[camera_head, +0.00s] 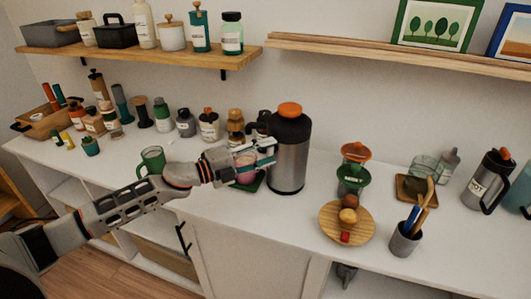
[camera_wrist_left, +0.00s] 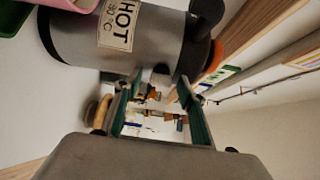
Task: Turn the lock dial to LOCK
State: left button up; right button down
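A large steel flask (camera_head: 287,165) with a black collar and an orange top stands upright on the white counter. In the left wrist view its steel body (camera_wrist_left: 150,40) shows close up, with a HOT label. My left gripper (camera_head: 265,152) is at the flask's left side, below the black spout. In the left wrist view its green-padded fingers (camera_wrist_left: 160,92) are apart, with a small pale part of the flask near their tips. I cannot tell whether that part is the lock dial or whether the fingers touch it. No dial marking is readable. My right gripper is not in view.
A pink cup (camera_head: 246,170) on a green mat stands behind my left gripper, and a green mug (camera_head: 153,160) stands to the left. A round wooden board (camera_head: 330,228) and a utensil cup (camera_head: 404,240) stand to the right. A wooden shelf (camera_head: 150,56) hangs above.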

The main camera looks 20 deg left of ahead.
pick_arm(q)
jog(key=v, duration=1.2)
jog(key=shift+r, duration=0.1)
jog(key=shift+d, duration=0.15)
